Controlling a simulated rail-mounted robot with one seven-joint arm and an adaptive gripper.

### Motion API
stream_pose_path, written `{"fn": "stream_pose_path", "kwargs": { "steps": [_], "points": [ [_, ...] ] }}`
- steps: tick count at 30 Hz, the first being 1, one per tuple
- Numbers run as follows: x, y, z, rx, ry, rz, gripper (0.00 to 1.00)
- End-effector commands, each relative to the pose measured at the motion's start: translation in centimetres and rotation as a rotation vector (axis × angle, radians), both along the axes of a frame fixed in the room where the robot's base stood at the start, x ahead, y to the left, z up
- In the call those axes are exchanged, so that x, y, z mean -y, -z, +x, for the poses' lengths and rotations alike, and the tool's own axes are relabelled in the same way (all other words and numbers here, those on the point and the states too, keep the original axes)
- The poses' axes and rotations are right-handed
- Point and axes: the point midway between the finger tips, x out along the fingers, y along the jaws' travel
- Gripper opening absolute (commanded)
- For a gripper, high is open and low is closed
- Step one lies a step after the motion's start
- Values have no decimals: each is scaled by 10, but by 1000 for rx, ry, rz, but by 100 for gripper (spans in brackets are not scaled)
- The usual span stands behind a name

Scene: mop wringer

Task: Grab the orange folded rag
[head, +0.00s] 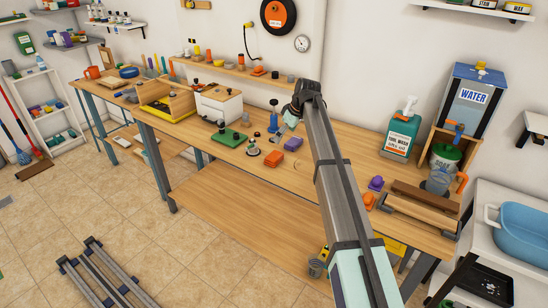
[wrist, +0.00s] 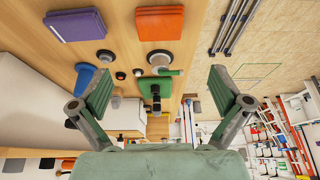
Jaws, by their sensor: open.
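The orange folded rag (head: 273,158) lies flat on the wooden workbench near its front edge. It shows at the top of the wrist view (wrist: 159,23), beyond the fingertips. A purple folded rag (head: 293,144) lies just beside it, with a gap between, and shows at the upper left of the wrist view (wrist: 75,25). My gripper (wrist: 160,82) is open with nothing between its fingers. In the head view my gripper (head: 290,116) is above the bench, behind and apart from the rags, partly hidden by my arm.
A metal fitting (wrist: 162,61), a blue funnel-like piece (wrist: 83,76) and a green plate with a black knob (head: 229,138) stand near the rags. A white box (head: 219,104) and a yellow-and-wood box (head: 166,103) stand further left.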

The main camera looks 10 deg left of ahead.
Motion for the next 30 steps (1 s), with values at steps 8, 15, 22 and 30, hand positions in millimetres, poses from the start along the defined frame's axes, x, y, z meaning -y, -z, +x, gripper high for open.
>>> {"fn": "stream_pose_path", "kwargs": {
  "steps": [8,15,22,30],
  "points": [
    [-19,48,10,-1,-1,-1,100],
    [-27,72,14,0,-1,-1,100],
    [-30,79,16,0,-1,-1,100],
    [-41,110,21,-2,-3,-2,100]
  ]
}}
